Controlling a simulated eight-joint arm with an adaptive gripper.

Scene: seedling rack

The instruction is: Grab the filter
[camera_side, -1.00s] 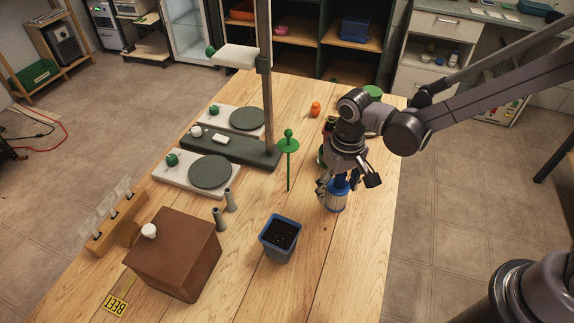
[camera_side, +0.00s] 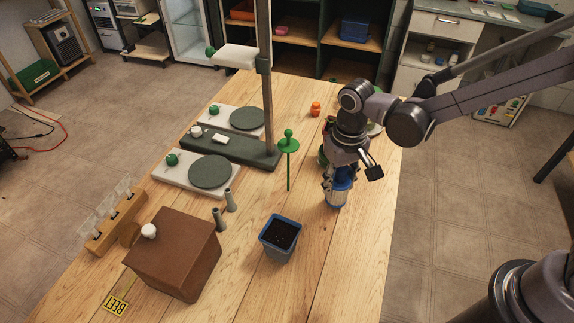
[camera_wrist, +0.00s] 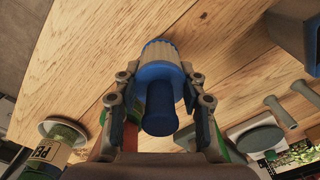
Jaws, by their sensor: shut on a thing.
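The filter (camera_side: 337,196) is a pale ribbed cylinder with blue ends and a blue neck. It is upright at the right side of the wooden table, and I cannot tell whether its base is touching the wood. In the wrist view the filter (camera_wrist: 158,75) shows from above, its blue neck pointing toward the camera. My gripper (camera_side: 338,182) is above it and pointing down. In the wrist view the two fingers of my gripper (camera_wrist: 160,78) are shut on its sides. The fingers hide part of its body.
A blue pot of soil (camera_side: 280,238) is on the table to the left of the filter. A green stake (camera_side: 288,160) stands behind it. Bare wood surrounds the pot.

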